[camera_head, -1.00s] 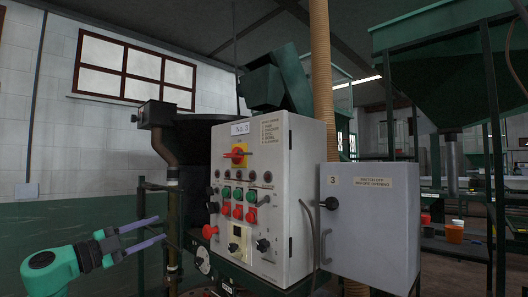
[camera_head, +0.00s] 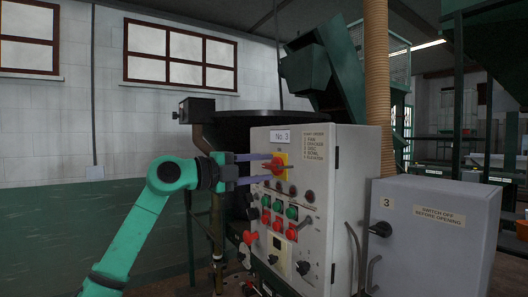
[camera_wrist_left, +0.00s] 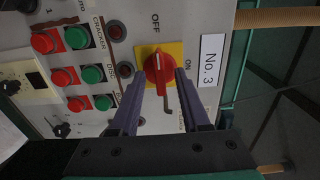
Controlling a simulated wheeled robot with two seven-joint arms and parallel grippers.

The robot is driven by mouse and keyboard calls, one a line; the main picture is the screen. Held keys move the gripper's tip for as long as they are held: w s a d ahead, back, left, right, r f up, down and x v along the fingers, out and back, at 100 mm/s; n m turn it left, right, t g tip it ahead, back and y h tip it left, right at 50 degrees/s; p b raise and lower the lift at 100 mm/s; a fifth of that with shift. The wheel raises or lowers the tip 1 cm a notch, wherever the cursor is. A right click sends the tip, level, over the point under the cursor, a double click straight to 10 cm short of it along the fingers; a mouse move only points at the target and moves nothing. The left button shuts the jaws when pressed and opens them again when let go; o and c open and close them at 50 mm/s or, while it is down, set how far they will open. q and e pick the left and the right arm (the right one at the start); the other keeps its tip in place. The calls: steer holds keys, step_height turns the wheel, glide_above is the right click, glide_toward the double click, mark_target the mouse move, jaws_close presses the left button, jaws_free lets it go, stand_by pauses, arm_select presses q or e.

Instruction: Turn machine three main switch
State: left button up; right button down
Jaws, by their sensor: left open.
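The main switch is a red rotary knob on a yellow plate (camera_head: 279,164), high on the grey control panel marked No.3 (camera_head: 320,190). In the left wrist view the red knob (camera_wrist_left: 158,68) has its long handle roughly in line with the OFF label (camera_wrist_left: 156,22); the ON label (camera_wrist_left: 188,64) is to its right. A thin grey rod extends below the knob. My left gripper (camera_head: 266,169) is open, its fingers pointing at the switch. In the left wrist view the fingertips (camera_wrist_left: 160,78) are on either side of the knob; contact cannot be told. My right gripper is not in view.
Red and green buttons (camera_head: 278,210) and black knobs sit below the switch. A grey box labelled 3 (camera_head: 440,235) stands to the right of the panel. A dark round vessel (camera_head: 250,118) is behind the panel. A vertical hose (camera_head: 376,80) rises behind it.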

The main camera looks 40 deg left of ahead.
arm_select(q)
jaws_close()
steer(key=shift+m, duration=0.3)
steer(key=m, duration=0.3)
steer(key=shift+m+b, duration=0.3)
steer(key=m, duration=0.4)
steer(key=shift+m, duration=0.3)
steer(key=m, duration=0.4)
steer(key=shift+m, duration=2.6)
